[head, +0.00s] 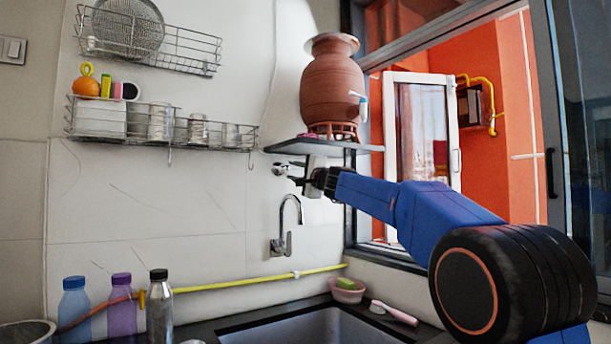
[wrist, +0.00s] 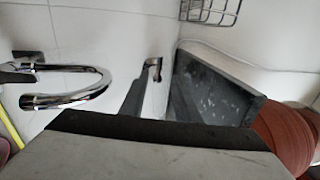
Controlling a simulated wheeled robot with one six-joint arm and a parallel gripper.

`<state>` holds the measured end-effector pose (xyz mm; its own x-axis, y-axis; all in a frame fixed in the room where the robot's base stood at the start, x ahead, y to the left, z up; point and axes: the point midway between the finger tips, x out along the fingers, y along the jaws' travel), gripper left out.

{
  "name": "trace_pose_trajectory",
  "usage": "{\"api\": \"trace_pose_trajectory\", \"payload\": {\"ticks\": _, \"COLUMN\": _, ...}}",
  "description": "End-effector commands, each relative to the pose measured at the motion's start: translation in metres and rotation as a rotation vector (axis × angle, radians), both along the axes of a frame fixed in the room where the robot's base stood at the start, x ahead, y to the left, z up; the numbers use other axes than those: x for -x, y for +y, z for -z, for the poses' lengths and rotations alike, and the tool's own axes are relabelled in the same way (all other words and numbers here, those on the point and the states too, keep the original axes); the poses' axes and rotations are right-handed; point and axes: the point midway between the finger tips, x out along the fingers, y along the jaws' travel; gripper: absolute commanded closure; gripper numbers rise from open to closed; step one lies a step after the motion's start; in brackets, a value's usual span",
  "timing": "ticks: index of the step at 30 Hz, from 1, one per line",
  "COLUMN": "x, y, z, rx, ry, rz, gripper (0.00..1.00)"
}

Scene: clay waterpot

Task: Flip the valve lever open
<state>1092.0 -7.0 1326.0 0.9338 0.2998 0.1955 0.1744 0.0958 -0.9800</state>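The clay waterpot (head: 332,90) stands upright on a dark wall shelf (head: 300,147). The pot shows at the right edge there (wrist: 285,135).
A chrome faucet (head: 289,225) rises over the sink (head: 315,328), below my gripper. Wire racks (head: 160,128) hang at the upper left. Several bottles (head: 122,305) stand on the counter at left. An open window (head: 425,120) is at right.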

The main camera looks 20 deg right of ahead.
Motion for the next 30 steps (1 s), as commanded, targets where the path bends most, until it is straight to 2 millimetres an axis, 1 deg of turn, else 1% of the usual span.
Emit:
{"api": "trace_pose_trajectory", "payload": {"ticks": 1, "x": 0.009, "y": -0.003, "z": 0.000, "rx": -0.001, "ry": -0.001, "rz": 0.001, "gripper": 0.71}}
{"api": "trace_pose_trajectory", "payload": {"ticks": 6, "x": 0.033, "y": -0.012, "z": 0.006, "rx": -0.001, "ry": -0.001, "rz": 0.002, "gripper": 0.71}}
{"api": "trace_pose_trajectory", "payload": {"ticks": 9, "x": 0.045, "y": -0.016, "z": 0.008, "rx": -0.002, "ry": 0.000, "rz": 0.002, "gripper": 0.71}}
{"api": "trace_pose_trajectory", "payload": {"ticks": 13, "x": 0.057, "y": -0.019, "z": 0.011, "rx": 0.000, "ry": -0.001, "rz": 0.002, "gripper": 0.71}}
{"api": "trace_pose_trajectory", "payload": {"ticks": 19, "x": 0.063, "y": -0.021, "z": 0.013, "rx": -0.002, "ry": 0.000, "rz": 0.002, "gripper": 0.71}}
{"api": "trace_pose_trajectory", "payload": {"ticks": 30, "x": 0.063, "y": -0.021, "z": 0.013, "rx": 0.000, "ry": -0.001, "rz": 0.001, "gripper": 0.71}}
